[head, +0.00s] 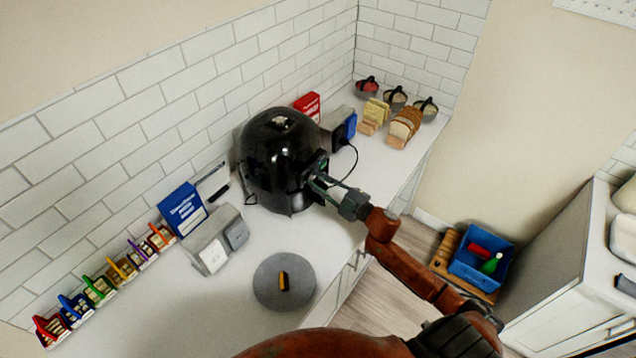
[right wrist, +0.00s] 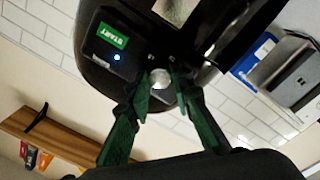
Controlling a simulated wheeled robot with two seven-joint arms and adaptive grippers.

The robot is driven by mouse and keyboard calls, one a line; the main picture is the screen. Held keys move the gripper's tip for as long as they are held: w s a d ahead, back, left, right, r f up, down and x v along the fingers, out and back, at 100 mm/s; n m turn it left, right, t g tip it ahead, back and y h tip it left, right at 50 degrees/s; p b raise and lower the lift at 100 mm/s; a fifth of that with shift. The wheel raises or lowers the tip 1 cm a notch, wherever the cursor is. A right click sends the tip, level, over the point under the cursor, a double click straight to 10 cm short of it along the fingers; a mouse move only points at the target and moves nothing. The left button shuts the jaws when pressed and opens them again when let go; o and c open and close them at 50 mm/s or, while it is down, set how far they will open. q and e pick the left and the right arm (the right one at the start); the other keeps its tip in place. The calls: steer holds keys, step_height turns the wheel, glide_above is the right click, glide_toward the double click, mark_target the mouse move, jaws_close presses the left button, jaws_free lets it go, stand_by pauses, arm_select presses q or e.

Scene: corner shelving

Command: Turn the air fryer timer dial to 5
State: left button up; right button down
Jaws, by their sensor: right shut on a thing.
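The black air fryer (head: 283,150) stands on the white counter near the tiled wall. Its front also shows in the right wrist view (right wrist: 112,58), with a green START label and a lit blue light. The round silver timer dial (right wrist: 160,78) sits below that front, between the green fingers of my right gripper (right wrist: 161,92). The fingers are shut on the dial from both sides. In the head view my right gripper (head: 318,185) reaches the fryer's front from the right; the dial is hidden there. The dial's numbers cannot be read. My left gripper is not in view.
A grey round disc (head: 265,290) with a yellow-black item lies on the counter (head: 190,320). A grey box (head: 208,252) and a blue box (head: 182,210) stand left of the fryer. Bread (head: 404,126) and several bowls stand at the back right.

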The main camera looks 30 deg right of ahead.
steer(key=shift+n, duration=0.8)
steer(key=c, duration=1.7)
jaws_free()
steer(key=shift+s+d+f, duration=0.1)
steer(key=shift+s+d, duration=0.05)
steer(key=shift+s, duration=0.2)
steer(key=v, duration=1.1)
steer(key=shift+s, duration=0.1)
